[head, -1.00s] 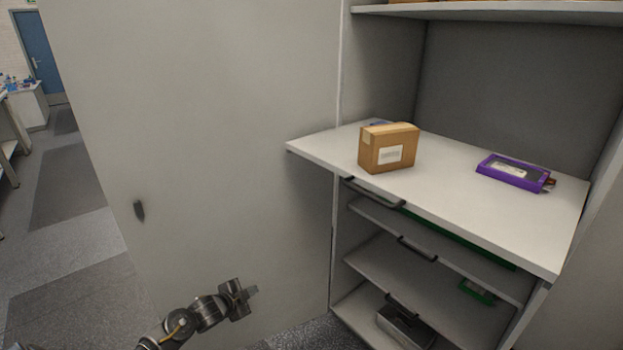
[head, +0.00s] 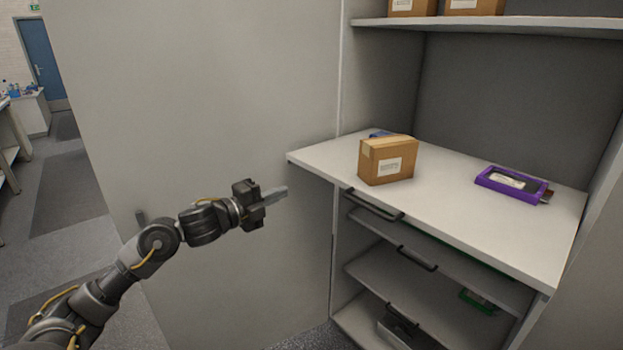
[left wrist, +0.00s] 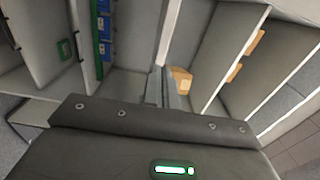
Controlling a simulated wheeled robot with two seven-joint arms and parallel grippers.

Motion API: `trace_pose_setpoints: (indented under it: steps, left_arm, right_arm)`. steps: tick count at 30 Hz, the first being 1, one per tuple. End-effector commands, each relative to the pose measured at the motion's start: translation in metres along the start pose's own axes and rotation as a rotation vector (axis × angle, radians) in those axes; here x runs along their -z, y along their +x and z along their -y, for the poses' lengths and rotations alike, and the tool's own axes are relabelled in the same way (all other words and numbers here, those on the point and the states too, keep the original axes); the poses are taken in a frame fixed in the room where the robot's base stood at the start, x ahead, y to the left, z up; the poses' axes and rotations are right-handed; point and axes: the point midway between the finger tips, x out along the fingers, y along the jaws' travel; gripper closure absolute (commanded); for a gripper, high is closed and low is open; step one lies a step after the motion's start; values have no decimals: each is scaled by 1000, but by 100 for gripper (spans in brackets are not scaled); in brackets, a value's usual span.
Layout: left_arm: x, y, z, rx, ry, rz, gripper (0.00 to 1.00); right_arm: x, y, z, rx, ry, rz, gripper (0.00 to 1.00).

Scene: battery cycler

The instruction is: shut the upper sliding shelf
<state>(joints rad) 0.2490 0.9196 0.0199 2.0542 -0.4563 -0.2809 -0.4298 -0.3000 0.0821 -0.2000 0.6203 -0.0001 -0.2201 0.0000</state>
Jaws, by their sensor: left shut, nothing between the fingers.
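My right gripper is not in view.
A lower shelf has its own handle (head: 417,258) and sits further in. A green item (head: 478,301) lies below. A fixed shelf (head: 500,22) above holds cardboard boxes. A large grey panel (head: 200,100) stands left of the cabinet. Open floor (head: 70,190) is further left.

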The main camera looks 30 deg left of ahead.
Motion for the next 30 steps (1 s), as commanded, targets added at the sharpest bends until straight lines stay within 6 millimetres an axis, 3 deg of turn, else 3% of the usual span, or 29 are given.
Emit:
trace_pose_setpoints:
  steps: [9,15,21,30]
  left_arm:
    - [0,68,4,1,-6,0,100]
    - [0,96,3,1,-5,0,100]
    - [0,108,1,0,-2,0,100]
    - [0,109,0,0,-1,0,100]
  right_arm:
    - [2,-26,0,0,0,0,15]
    - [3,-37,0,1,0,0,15]
    - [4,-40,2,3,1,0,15]
    - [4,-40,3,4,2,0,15]
